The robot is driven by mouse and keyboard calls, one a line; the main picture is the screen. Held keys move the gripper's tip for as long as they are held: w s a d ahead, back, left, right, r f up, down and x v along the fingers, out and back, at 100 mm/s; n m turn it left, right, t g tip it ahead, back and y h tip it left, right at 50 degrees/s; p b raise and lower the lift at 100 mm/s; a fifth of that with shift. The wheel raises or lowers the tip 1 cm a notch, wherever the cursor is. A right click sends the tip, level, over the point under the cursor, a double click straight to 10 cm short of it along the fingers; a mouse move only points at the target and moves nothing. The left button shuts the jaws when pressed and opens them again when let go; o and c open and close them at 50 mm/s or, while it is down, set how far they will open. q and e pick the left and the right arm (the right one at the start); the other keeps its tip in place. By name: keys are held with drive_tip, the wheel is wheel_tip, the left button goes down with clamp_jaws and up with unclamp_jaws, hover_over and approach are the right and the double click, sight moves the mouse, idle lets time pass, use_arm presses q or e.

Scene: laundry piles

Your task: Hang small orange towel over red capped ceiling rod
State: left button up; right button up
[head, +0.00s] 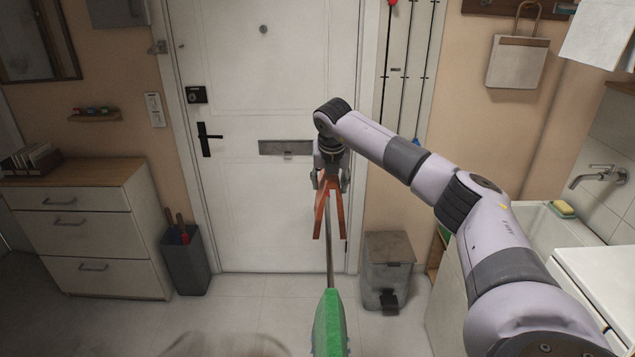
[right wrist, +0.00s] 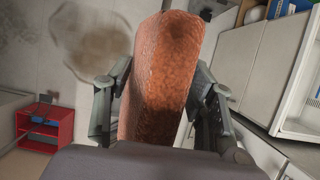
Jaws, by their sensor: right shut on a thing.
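The small orange towel (head: 322,211) hangs in a narrow inverted V below my right gripper (head: 331,180), with a flap on each side of a thin grey rod (head: 330,257). I cannot tell whether its fold rests on the rod. In the right wrist view, the fingers of my right gripper (right wrist: 160,100) are shut on the towel (right wrist: 170,75), which fills the space between them. The rod runs toward me, and a green cloth (head: 328,325) is on its near part. No red cap shows on this rod. My left gripper is out of view.
A white door (head: 262,100) stands behind the gripper. A red knob (head: 392,2) and thin cords are on the wall panel to its right. A dresser (head: 85,225) is at left, a grey bin (head: 388,270) and a sink (head: 550,228) at right. A white cloth (head: 597,35) hangs top right.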

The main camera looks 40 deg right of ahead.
sight(328, 223)
wheel_tip(328, 223, down, 14)
drive_tip(key=b, duration=0.8)
drive_tip(key=shift+w, duration=0.1)
drive_tip(key=shift+f+b, duration=0.5)
drive_tip(key=shift+f, duration=0.2)
drive_tip(key=o, duration=1.3)
drive_tip(key=shift+o, duration=0.2)
drive_tip(key=shift+a, duration=0.1)
drive_tip(key=v, duration=1.2)
